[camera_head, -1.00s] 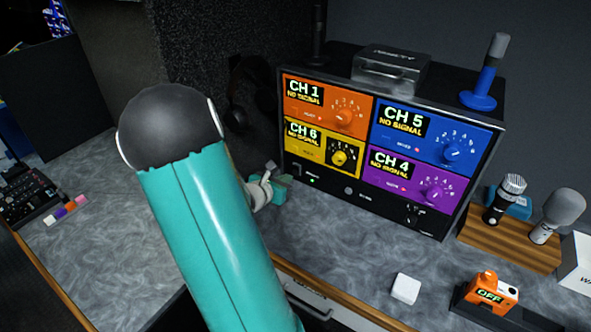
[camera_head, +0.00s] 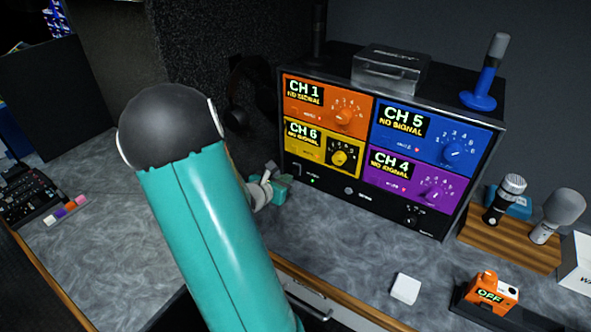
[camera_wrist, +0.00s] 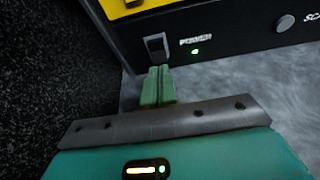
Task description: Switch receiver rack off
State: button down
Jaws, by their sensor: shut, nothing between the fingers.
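The receiver rack (camera_head: 330,190) is a black box on the counter with orange, blue, yellow and purple channel panels reading CH 1, CH 5, CH 6 and CH 4, each with NO SIGNAL. Its lower left front shows in the wrist view, with a black power rocker switch (camera_wrist: 156,45) beside the word POWER and a lit green light (camera_wrist: 195,51). My gripper (camera_wrist: 158,72) is shut and empty, its green fingertips just below the switch. Whether they touch it I cannot tell. In the head view my gripper (camera_head: 280,189) is at the rack's lower left corner, partly hidden by my arm.
A blue microphone (camera_head: 483,85) and a clear box (camera_head: 390,70) stand on the rack. At right are a wooden stand (camera_head: 510,245) with microphones, a white cube (camera_head: 405,288) and an orange device reading OFF (camera_head: 490,290). A dark speckled wall (camera_wrist: 40,70) is close left of my gripper.

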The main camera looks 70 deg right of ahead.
aim_at(295, 174)
jog(key=shift+x, duration=1.65)
dwell(1.0)
jog(key=shift+v, duration=3.55)
jog(key=w+a+r+m+t+y, duration=0.1)
jog(key=a+r+m+y, duration=0.3)
jog(key=a, duration=1.1)
jog(key=w+a+r+m+t+y, duration=0.1)
jog(key=a+r+m+t+y, duration=0.3)
jog(key=a, duration=1)
jog(key=w+a+r+m+t+y, duration=0.1)
jog(key=a+r+m+y, duration=0.4)
jog(key=a, duration=1)
notch_tip(295, 174, up, 4)
jog(key=m+t, duration=0.1)
jog(key=m, duration=0.2)
jog(key=shift+a+f+t+y, duration=0.2)
jog(key=shift+a+t+y, duration=0.15)
jog(key=shift+t+y, duration=0.05)
